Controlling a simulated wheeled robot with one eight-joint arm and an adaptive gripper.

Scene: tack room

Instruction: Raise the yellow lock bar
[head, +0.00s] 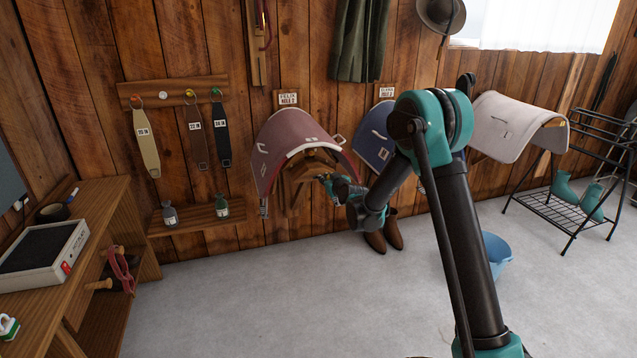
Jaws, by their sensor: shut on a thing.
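My gripper (328,181) reaches in from the right to the front of the wooden saddle rack (300,172) under the maroon saddle pad (291,132). It is shut on a small yellow piece at the front of the rack, which I take to be the yellow lock bar (320,177). Only a bit of the bar shows, and my fingers hide the rest. I cannot tell its tilt or how high it stands. My arm crosses the right middle of the view.
A blue pad (374,138) hangs just right of my gripper, partly behind my arm, with brown boots (385,234) below. A small shelf (196,216) with two tagged weights is left. A wooden bench (85,228) stands at far left. The floor in front is clear.

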